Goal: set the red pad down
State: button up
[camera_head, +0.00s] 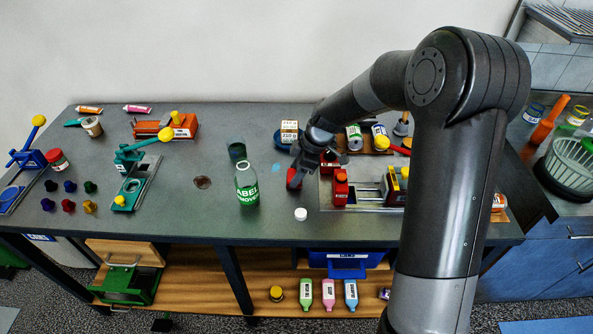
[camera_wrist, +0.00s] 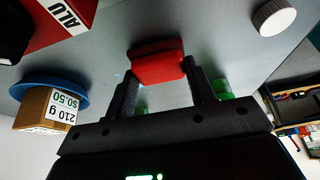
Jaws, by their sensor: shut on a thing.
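The red pad (camera_head: 294,179) is at the tip of my gripper (camera_head: 301,166), over the middle of the grey table. In the wrist view the red pad (camera_wrist: 157,61) sits between the two dark fingers of my gripper (camera_wrist: 160,78), which are shut on its sides. The pad is close to the table top (camera_head: 330,230); I cannot tell whether it touches it. My gripper hides part of the pad in the head view.
A white cap (camera_head: 300,214) lies in front of the pad. A small box (camera_head: 289,131) sits on a blue dish (camera_head: 280,142) behind. A red device (camera_head: 340,189) stands close right.

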jog(key=shift+f, duration=0.1)
jog(key=o, duration=1)
jog(key=shift+c, duration=0.2)
jog(key=v, duration=1.2)
jog(key=shift+r, duration=0.25)
jog(key=s+d+r+m+t+h, duration=0.1)
jog(key=s+d+r+m+t, duration=0.1)
jog(key=s+m, duration=0.4)
jog(key=s+d+r+m+t+h, duration=0.1)
jog(key=s+d+r+m, duration=0.3)
jog(key=s, duration=0.8)
jog(key=s+d+r+m+t+h, duration=0.2)
jog(key=s+d+r+m, duration=0.2)
jog(key=s+m, duration=0.4)
jog(key=shift+s+d+t+h, duration=0.3)
jog(key=shift+s+d, duration=0.55)
jog(key=shift+s, duration=0.15)
